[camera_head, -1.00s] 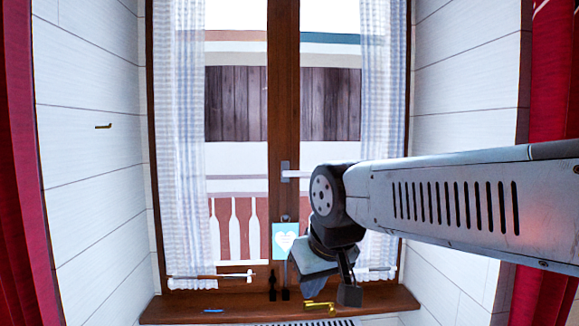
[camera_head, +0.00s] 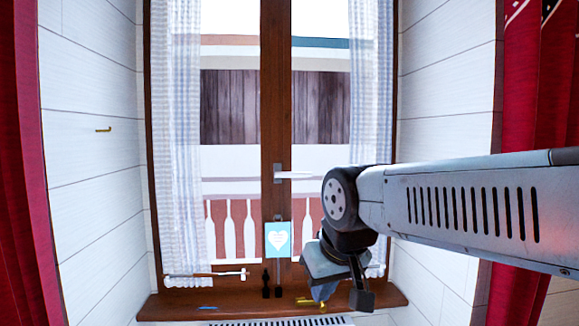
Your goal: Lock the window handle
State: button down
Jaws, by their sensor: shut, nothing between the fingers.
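The window handle (camera_head: 293,175) is a pale lever on a grey plate on the brown middle post of the window. The lever lies level and points right. My gripper (camera_head: 335,283) hangs low and to the right of the handle, over the right part of the sill, tilted downward. It is shut and empty, and clear of the handle in this view. My forearm comes in from the right. The fingertips are small and partly hidden by the wrist.
A blue heart card (camera_head: 278,240) hangs on the post below the handle. Small dark figures (camera_head: 266,283) and a yellow hook-shaped item (camera_head: 306,301) are on the wooden sill (camera_head: 170,305). A sheer curtain (camera_head: 365,100) hangs right of the handle. Red curtains (camera_head: 530,90) flank the recess.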

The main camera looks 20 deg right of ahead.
aim_at(277, 175)
jog(key=z, duration=0.05)
jog(key=i, duration=0.9)
jog(key=u, duration=0.05)
